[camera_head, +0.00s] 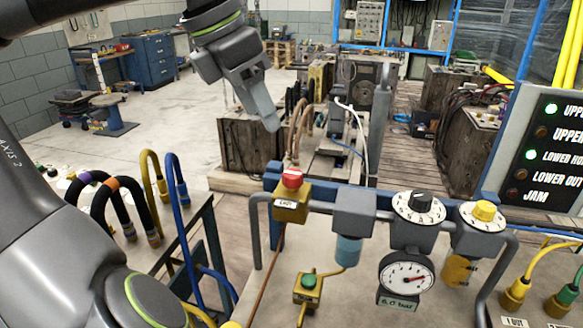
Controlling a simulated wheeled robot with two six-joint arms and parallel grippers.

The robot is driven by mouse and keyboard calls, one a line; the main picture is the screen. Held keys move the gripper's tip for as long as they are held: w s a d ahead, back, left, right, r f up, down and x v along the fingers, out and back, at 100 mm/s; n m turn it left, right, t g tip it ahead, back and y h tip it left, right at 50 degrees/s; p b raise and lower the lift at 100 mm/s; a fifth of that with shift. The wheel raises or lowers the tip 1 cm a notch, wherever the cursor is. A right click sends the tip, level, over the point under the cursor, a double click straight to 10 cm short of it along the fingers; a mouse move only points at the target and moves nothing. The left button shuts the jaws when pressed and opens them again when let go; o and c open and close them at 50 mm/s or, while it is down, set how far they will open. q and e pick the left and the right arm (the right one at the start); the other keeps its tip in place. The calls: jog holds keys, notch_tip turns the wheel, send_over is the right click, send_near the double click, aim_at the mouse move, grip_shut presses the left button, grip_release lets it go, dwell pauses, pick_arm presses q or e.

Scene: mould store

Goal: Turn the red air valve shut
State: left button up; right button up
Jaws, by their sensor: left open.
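The red air valve (292,179) is a red knob on a brass-coloured block with a small white label, at the left end of a grey pipe frame. My left gripper (268,115) hangs in from the upper left, fingers pointing down. It is open and empty, its fingertips above and slightly left of the red knob in the picture and apart from it. One finger largely hides the other. My right gripper is not in view.
Along the pipe right of the valve are a grey filter unit (354,211), a black dial knob (421,203), a pressure gauge (405,278) and a yellow knob (484,211). Hoses (179,225) rise at left. A lamp panel (543,150) stands at right.

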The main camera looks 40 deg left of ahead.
aim_at(292, 173)
pick_arm(q)
jog(key=x, duration=1)
jog(key=shift+w+d+f, duration=0.1)
jog(key=shift+w+f, duration=0.1)
jog(key=shift+f, duration=0.1)
jog(key=shift+w+f, duration=0.35)
jog(key=shift+f, duration=0.3)
jog(key=shift+w+d+f, duration=0.1)
jog(key=shift+w+f, duration=0.05)
jog(key=shift+f, duration=0.25)
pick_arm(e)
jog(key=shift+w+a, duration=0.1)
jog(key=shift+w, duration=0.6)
pick_arm(q)
jog(key=c, duration=1)
